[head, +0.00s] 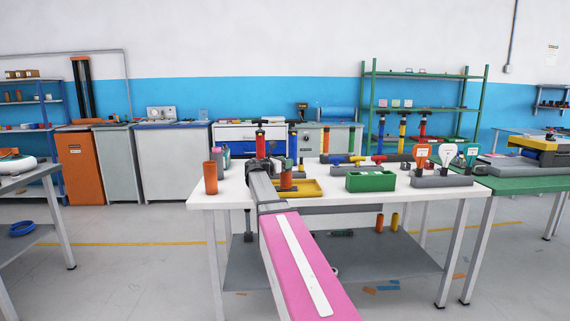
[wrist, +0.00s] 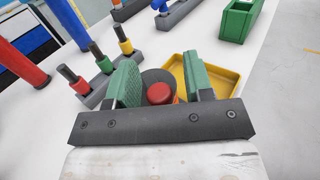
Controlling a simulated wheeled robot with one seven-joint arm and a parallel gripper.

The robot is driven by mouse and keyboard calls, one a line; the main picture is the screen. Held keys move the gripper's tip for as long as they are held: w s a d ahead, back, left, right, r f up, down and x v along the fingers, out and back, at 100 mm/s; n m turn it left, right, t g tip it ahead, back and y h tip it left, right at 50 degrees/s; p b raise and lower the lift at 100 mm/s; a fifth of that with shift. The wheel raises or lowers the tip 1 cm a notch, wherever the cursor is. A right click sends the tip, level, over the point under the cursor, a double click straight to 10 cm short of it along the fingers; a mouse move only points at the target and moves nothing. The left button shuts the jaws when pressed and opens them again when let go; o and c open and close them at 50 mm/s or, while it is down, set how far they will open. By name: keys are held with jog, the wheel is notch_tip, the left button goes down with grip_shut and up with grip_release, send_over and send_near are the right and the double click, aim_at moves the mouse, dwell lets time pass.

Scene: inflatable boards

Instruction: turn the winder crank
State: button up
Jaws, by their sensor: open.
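My gripper (wrist: 160,82) is open, with one green-padded finger on each side of a red round knob (wrist: 159,94). The knob stands in front of a dark grey round part (wrist: 157,76); it may be the winder crank's handle, but I cannot tell for sure. I see a gap beside the knob and cannot tell whether either finger touches it. In the head view my gripper (head: 279,164) is over the left part of the white table (head: 330,205), and my arm hides much of what is there.
A yellow tray (wrist: 174,68) lies just beyond my gripper. A grey rack (wrist: 97,91) with red, green and yellow collared handles stands close on the left. A green box (head: 370,181) and an orange cup (head: 210,177) stand on the table.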

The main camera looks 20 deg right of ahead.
jog(key=shift+d, duration=0.1)
grip_shut()
jog(key=shift+w+m+g, duration=0.15)
jog(key=shift+m+g, duration=0.15)
jog(key=shift+g, duration=0.1)
jog(key=m+g, duration=0.2)
jog(key=g, duration=0.1)
jog(key=w+m+g+h, duration=0.1)
jog(key=g, duration=0.1)
jog(key=shift+a, duration=0.4)
jog(key=m+g, duration=0.1)
jog(key=g, duration=0.1)
jog(key=m+g, duration=0.3)
jog(key=g, duration=0.1)
jog(key=shift+w+a+y, duration=0.15)
jog(key=shift+w+y, duration=0.15)
jog(key=shift+y, duration=0.1)
jog(key=shift+w+a+m+g+y, duration=0.1)
jog(key=shift+m+g+y, duration=0.5)
jog(key=shift+m+g, duration=0.7)
jog(key=shift+g, duration=0.5)
